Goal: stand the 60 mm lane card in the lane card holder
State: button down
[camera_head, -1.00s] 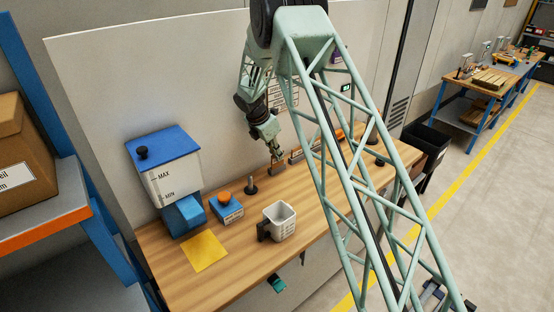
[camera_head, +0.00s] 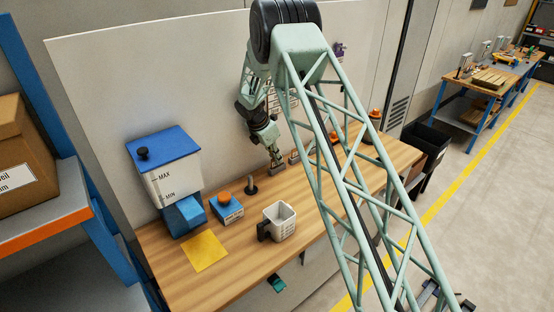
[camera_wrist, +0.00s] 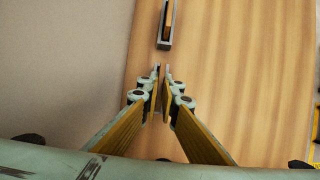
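My gripper (camera_wrist: 161,72) points down close above the wooden bench. Its fingers are close together with a narrow gap, and I cannot make out a card between them. A narrow grey slotted holder (camera_wrist: 161,43) lies just beyond the fingertips in the wrist view. A thin orange-brown strip (camera_wrist: 168,22) shows inside its slot; I cannot tell whether it is a card or bare wood. In the head view my gripper (camera_head: 276,160) is just above a small grey block (camera_head: 278,168). A second small grey piece (camera_head: 294,158) is just right of it. No lane card is clearly identifiable.
A yellow sheet (camera_head: 204,251) lies in front. A back panel (camera_head: 100,75) rises close behind my gripper.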

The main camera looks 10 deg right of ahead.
jog(key=shift+f, duration=0.2)
jog(key=c, duration=2.9)
grip_release()
jog(key=v, duration=1.3)
jog(key=shift+w+a+r, duration=0.1)
jog(key=shift+w+r, duration=0.05)
jog(key=shift+r, duration=0.3)
